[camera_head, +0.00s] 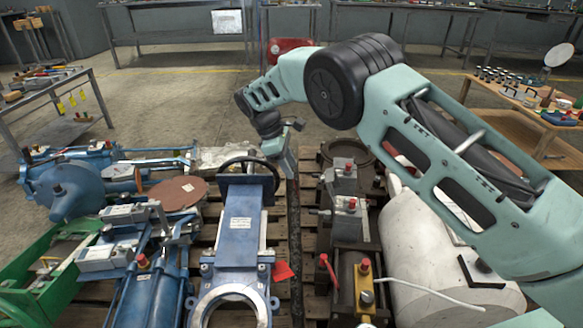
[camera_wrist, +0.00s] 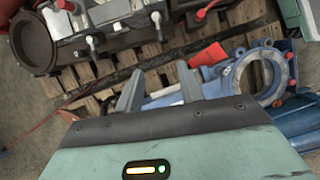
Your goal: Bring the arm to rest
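My arm (camera_head: 430,150) reaches from the right edge across the pallets, bent at a large dark joint. My gripper (camera_wrist: 159,82) shows two grey fingers apart with nothing between them in the wrist view. In the head view the hand points down near the handwheel of a blue valve (camera_head: 240,225); its fingertips are hard to make out there. The blue valve also shows behind and right of the fingers in the wrist view (camera_wrist: 218,92). I cannot tell whether the hand touches anything.
Wooden pallets (camera_head: 293,215) carry blue machine parts on the left and dark valves with a white cylinder (camera_head: 425,255) on the right. A red tag (camera_head: 283,271) lies by the blue valve. Workbenches stand left, right and behind. Open floor (camera_head: 170,95) lies beyond the pallets.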

